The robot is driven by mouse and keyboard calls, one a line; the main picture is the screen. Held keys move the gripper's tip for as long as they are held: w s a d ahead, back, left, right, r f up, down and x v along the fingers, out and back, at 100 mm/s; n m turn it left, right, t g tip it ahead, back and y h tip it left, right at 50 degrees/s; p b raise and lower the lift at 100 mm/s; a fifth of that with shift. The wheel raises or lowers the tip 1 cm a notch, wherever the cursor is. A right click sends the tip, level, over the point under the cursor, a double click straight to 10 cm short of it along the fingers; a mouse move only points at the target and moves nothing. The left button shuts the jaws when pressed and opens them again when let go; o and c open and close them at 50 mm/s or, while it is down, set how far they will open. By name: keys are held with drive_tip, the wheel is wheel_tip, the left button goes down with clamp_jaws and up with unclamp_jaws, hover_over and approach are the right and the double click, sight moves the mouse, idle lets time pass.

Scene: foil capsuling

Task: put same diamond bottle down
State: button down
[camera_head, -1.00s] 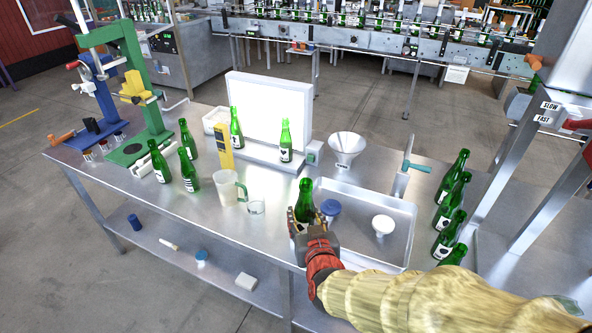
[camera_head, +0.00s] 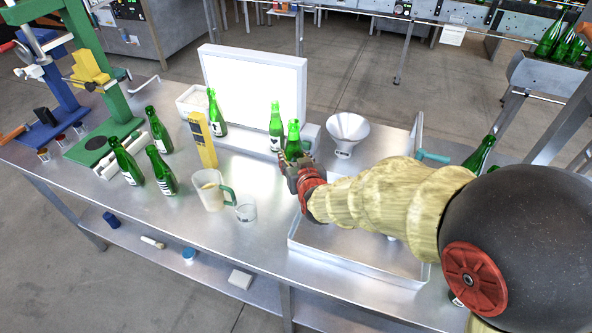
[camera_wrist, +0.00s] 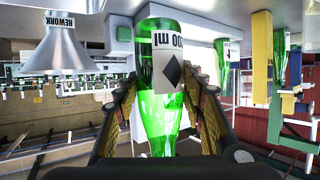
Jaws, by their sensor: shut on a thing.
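My gripper (camera_head: 291,167) is shut on a green bottle (camera_head: 293,137), just in front of the light panel's right end. In the wrist view, which is upside down, the held bottle (camera_wrist: 158,45) has a white label with a black diamond and "00 ml". My fingers (camera_wrist: 163,105) close on both sides of it. It looks about upright; its base is hidden by my gripper in the head view, so I cannot tell whether it touches a surface. A second green bottle (camera_head: 275,118) stands right behind it, and another (camera_head: 215,112) stands at the panel's left.
The lit white panel (camera_head: 250,85) is behind. A yellow device (camera_head: 202,140), a jug (camera_head: 208,190) and a glass (camera_head: 246,210) stand left. Several green bottles (camera_head: 160,170) stand farther left. A funnel (camera_head: 347,130) stands right, and a metal tray (camera_head: 340,258) lies below my arm.

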drive_tip(key=w+f+b, duration=0.1)
drive_tip(key=f, duration=0.2)
drive_tip(key=w+f, duration=0.2)
drive_tip(key=f, duration=0.1)
drive_tip(key=w+f+b, duration=0.1)
drive_tip(key=w+f, duration=0.1)
drive_tip(key=f, duration=0.1)
drive_tip(key=shift+d+b, duration=0.3)
drive_tip(key=shift+r, duration=0.1)
drive_tip(key=c, duration=1.2)
unclamp_jaws()
drive_tip(key=shift+s, duration=0.1)
drive_tip(key=shift+o, duration=0.6)
